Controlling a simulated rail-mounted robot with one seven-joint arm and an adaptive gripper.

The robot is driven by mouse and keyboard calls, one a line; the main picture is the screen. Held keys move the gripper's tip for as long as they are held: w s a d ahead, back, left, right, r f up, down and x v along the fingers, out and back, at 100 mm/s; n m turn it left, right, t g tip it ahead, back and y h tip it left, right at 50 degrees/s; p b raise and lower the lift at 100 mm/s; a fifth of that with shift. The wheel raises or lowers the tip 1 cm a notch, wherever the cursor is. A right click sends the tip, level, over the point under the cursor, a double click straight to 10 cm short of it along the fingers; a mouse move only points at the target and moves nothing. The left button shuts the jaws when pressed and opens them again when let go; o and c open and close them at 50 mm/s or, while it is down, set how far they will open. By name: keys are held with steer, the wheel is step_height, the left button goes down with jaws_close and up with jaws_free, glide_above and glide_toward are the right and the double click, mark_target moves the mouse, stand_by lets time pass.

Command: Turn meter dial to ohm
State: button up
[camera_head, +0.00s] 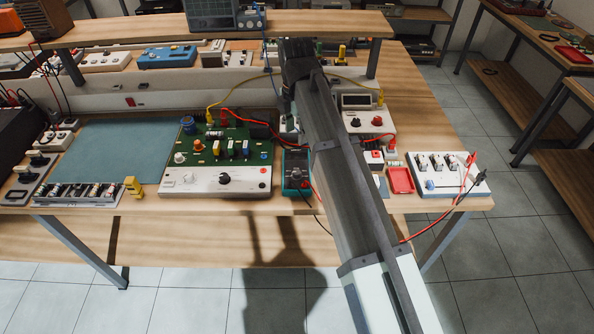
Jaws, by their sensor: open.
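The small teal-and-dark handheld meter (296,172) lies on the workbench (330,205), just left of my forearm. A dark display area shows at its top and a reddish spot lower down. Its dial markings are too small to read, so I cannot tell its setting. My arm reaches from the lower right up past the meter. Its dark end (287,112) hangs behind the forearm, beyond the meter and apart from it in the picture. My gripper's fingers are mostly hidden there; my gripper is open. No contact with the meter shows.
A white unit with a black knob (218,183) and a green circuit board (222,148) stand left of the meter. A power supply (370,120), red tray (400,180) and switch box (448,175) are on the right. Red and yellow leads cross nearby. A raised shelf (330,24) spans behind.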

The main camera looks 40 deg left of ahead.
mark_target(296, 172)
step_height(296, 172, down, 16)
steer(key=p, duration=0.3)
stand_by(0.3)
jaws_close()
